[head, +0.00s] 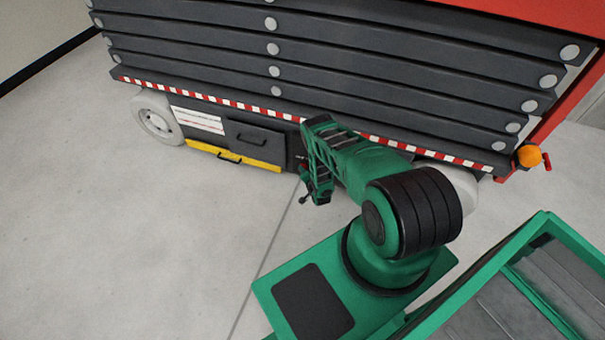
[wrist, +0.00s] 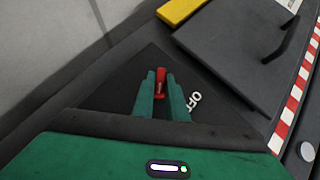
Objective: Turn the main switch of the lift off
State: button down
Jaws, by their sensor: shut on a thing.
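The main switch (wrist: 161,80) is a small red handle on a dark panel in the middle of the wrist view. White letters reading OFF (wrist: 195,101) are on the panel to its right. My gripper (wrist: 158,76) has its two green fingers on either side of the red handle, closed on it. In the head view, my gripper (head: 306,178) is at the side of the lift (head: 185,58), low on its base. The switch itself is hidden behind my arm there.
A grey cover with a black handle (wrist: 278,40) and a yellow bar (wrist: 180,10) lie beyond the switch. Red and white striped edging (head: 230,103) runs along the lift above my gripper. A white wheel (head: 157,119) stands at left. The floor (head: 130,230) at left is clear.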

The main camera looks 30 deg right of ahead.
jog(key=shift+w+a+r+n+g+h, duration=0.1)
jog(key=shift+n+g+h, duration=0.65)
jog(key=shift+g, duration=0.45)
jog(key=shift+w+a+n+g+h, duration=0.15)
jog(key=shift+n+g+h, duration=0.45)
jog(key=shift+n+g, duration=0.45)
jog(key=shift+a+r+n+g+h, duration=0.1)
jog(key=shift+n+g+h, duration=0.55)
jog(key=shift+g, duration=0.7)
jog(key=c, duration=1.8)
grip_release()
jog(key=shift+o, duration=0.2)
jog(key=shift+r, duration=0.1)
